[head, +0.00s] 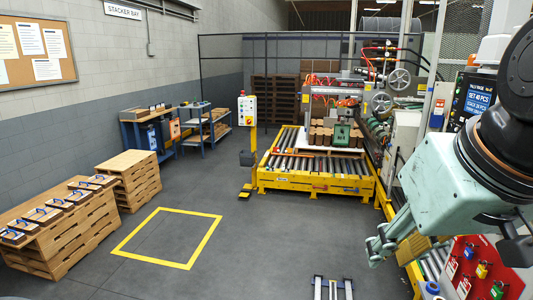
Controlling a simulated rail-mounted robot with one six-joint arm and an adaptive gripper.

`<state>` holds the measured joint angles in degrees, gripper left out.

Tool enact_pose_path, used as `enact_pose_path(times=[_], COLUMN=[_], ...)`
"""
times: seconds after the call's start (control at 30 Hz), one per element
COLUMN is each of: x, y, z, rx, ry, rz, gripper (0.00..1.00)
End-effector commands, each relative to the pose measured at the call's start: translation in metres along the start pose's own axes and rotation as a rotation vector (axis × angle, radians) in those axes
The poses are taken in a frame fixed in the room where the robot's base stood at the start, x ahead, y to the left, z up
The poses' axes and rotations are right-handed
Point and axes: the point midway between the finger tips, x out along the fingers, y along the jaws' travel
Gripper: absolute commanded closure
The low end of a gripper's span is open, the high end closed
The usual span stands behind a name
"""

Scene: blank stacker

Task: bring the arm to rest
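My arm enters from the right side of the head view, with a black joint and a pale green link. My gripper (378,249) hangs at the lower end of it, right of the picture's middle, over the floor beside the yellow-framed roller line. Its pale green fingers are seen at an angle and are small. I cannot tell how far apart they are. I see nothing clearly held in them.
A red lock board (485,270) and a control screen (477,98) stand close to my arm. A roller conveyor (315,172) carries brown stacks. Wooden pallets (62,235) stand at left. A yellow floor square (168,237) is empty, with clear floor around it.

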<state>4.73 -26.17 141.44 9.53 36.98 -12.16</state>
Motion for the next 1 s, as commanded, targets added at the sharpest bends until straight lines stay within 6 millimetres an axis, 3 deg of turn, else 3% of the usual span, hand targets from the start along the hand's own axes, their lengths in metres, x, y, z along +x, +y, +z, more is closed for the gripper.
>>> enact_pose_path(times=[0.2, 0.43, 0.6, 1.0], x=[-0.014, -0.026, -0.03, -0.031], y=[-0.005, -0.001, 0.001, 0.002], z=[0.057, 0.1, 0.113, 0.114], rx=[-0.003, 0.005, 0.009, 0.01], ry=[-0.075, -0.134, -0.153, -0.155], rz=[0.018, 0.048, 0.06, 0.061], gripper=[0.77, 0.77, 0.77, 0.77])
